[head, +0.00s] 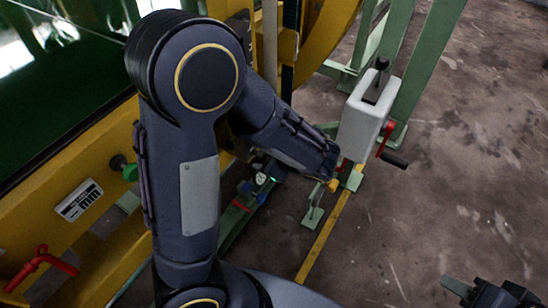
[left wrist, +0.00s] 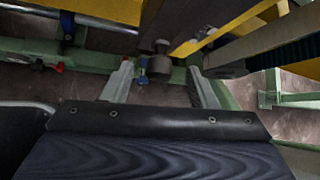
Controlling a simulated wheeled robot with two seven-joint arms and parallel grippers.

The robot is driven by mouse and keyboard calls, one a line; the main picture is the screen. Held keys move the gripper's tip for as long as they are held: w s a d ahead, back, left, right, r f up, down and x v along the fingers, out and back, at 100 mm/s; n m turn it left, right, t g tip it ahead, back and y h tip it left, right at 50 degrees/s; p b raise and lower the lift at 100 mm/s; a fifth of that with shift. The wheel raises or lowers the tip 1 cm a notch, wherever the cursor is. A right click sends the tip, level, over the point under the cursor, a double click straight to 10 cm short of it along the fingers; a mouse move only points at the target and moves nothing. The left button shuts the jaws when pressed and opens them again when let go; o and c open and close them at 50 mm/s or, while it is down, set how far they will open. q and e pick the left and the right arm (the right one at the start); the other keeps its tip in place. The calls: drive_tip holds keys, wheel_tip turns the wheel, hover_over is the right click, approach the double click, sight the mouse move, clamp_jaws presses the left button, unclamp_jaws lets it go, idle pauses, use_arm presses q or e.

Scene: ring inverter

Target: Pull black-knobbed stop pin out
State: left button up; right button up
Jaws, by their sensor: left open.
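My left gripper shows in the left wrist view (left wrist: 160,68), with its two grey fingers apart. A dark, rounded knob-like part (left wrist: 159,46) shows beyond the gap between the fingertips, with a small blue part (left wrist: 143,70) beside it. I cannot tell whether this is the black-knobbed stop pin, or whether the fingers touch it. In the head view my left forearm hides the left fingers and what is at them.
A yellow frame (head: 85,230) with a red handle (head: 42,264) runs along the left. A light grey box (head: 366,125) with a black lever (head: 381,70) and red handle (head: 385,138) stands by green posts (head: 424,60). The floor (head: 440,190) at right is clear.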

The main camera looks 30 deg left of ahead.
use_arm(q)
drive_tip(key=shift+x, duration=0.95)
drive_tip(key=shift+c, duration=0.3)
drive_tip(key=c, duration=1)
drive_tip(key=shift+s+d+p, duration=0.15)
drive_tip(key=shift+d, duration=1.5)
drive_tip(key=shift+s+d+p, duration=0.1)
drive_tip(key=shift+s+d, duration=0.05)
drive_tip(key=shift+d, duration=1.55)
drive_tip(key=shift+s+d+p, duration=0.15)
drive_tip(key=shift+d, duration=1.5)
drive_tip(key=shift+c, duration=0.2)
